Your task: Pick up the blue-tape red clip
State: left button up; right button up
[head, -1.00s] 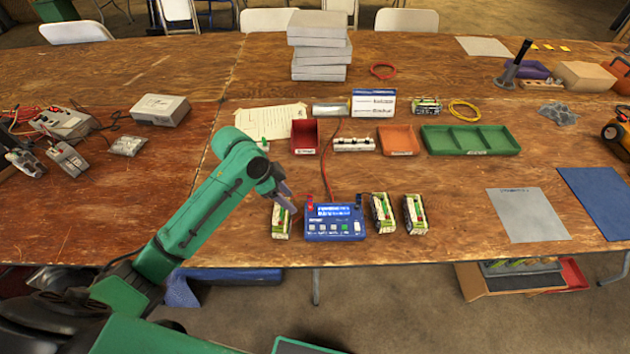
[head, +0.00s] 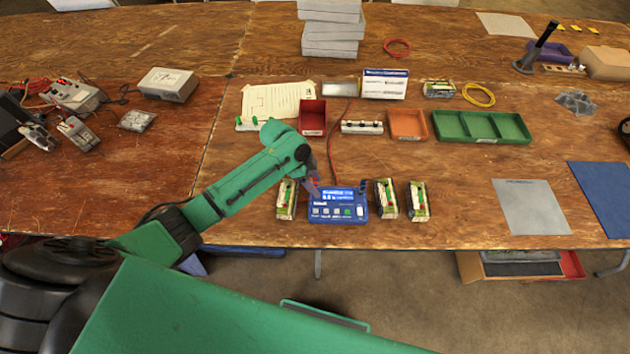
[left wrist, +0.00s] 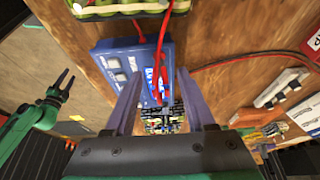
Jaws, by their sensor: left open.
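The blue charger (head: 338,208) with a lit screen stands near the table's front edge. My left gripper (head: 312,186) is above its left end, open, and hides part of that end. In the left wrist view my left gripper (left wrist: 160,104) has its fingers apart on either side of a red lead (left wrist: 160,52). The lead runs over the charger (left wrist: 130,72) and its end shows between the fingers, not held. I cannot clearly make out the red clip or its blue tape. My right gripper (left wrist: 60,82) shows at the left of the wrist view, its fingers apart.
Battery packs stand close by: one (head: 286,199) left of the charger, two (head: 386,199) (head: 418,201) to its right. Behind are a red bin (head: 312,118), an orange bin (head: 407,125) and a green tray (head: 482,127). A grey mat (head: 533,207) lies to the right.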

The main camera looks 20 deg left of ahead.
aim_at(315, 181)
pick_arm(q)
jog(key=shift+f, duration=0.1)
grip_shut()
jog(key=shift+r, duration=0.3)
notch_tip(315, 181, up, 20)
jog(key=b, duration=0.2)
jog(key=shift+f, duration=0.25)
